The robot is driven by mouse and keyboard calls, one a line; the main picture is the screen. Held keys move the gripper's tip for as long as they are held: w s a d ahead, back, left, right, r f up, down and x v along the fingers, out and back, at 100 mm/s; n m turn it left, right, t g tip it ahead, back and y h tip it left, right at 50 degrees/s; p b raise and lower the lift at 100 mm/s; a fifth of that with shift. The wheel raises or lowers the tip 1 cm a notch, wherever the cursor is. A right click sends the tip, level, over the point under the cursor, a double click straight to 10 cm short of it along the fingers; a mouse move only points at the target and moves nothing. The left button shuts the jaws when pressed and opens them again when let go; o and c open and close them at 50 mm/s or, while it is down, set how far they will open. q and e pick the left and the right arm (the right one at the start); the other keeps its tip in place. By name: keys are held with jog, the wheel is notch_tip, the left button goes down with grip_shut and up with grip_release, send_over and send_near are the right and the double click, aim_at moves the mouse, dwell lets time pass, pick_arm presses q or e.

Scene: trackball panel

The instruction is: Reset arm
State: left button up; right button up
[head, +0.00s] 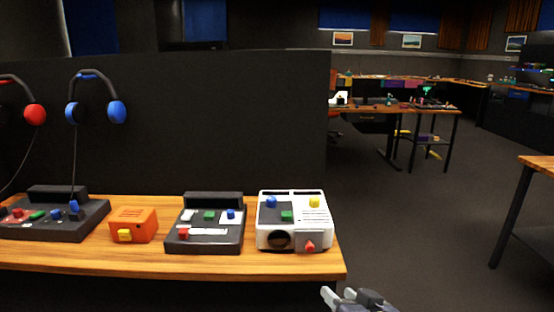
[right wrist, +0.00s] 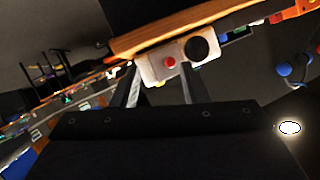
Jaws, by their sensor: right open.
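The white trackball panel (head: 294,241) stands at the right end of the wooden table. It has a black ball on its front left, a red knob on its front right, and blue, green and yellow buttons on top. My right gripper (head: 346,297) is at the bottom edge of the head view, in front of the table's right corner and apart from the panel. In the right wrist view its two fingers (right wrist: 160,84) are spread with nothing between them, and the white panel (right wrist: 158,68) shows beyond them. My left gripper is not in view.
The wooden table (head: 150,262) also holds a dark button box (head: 206,243), an orange box (head: 133,225) and another dark control box (head: 50,222). Red and blue headphones (head: 117,112) hang on the black partition (head: 220,120) behind. Open floor (head: 420,240) lies to the right.

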jog(key=s+d+f+m+g, duration=0.15)
jog(key=s+d+g, duration=0.25)
jog(key=s, duration=0.6)
jog(key=s+d+f+g, duration=0.3)
jog(key=s, duration=0.7)
notch_tip(320, 180, up, 19)
jog(key=p, duration=1.9)
jog(key=shift+s+d+f+g, duration=0.15)
jog(key=shift+s+d+g, duration=0.15)
jog(key=shift+s+g, duration=0.15)
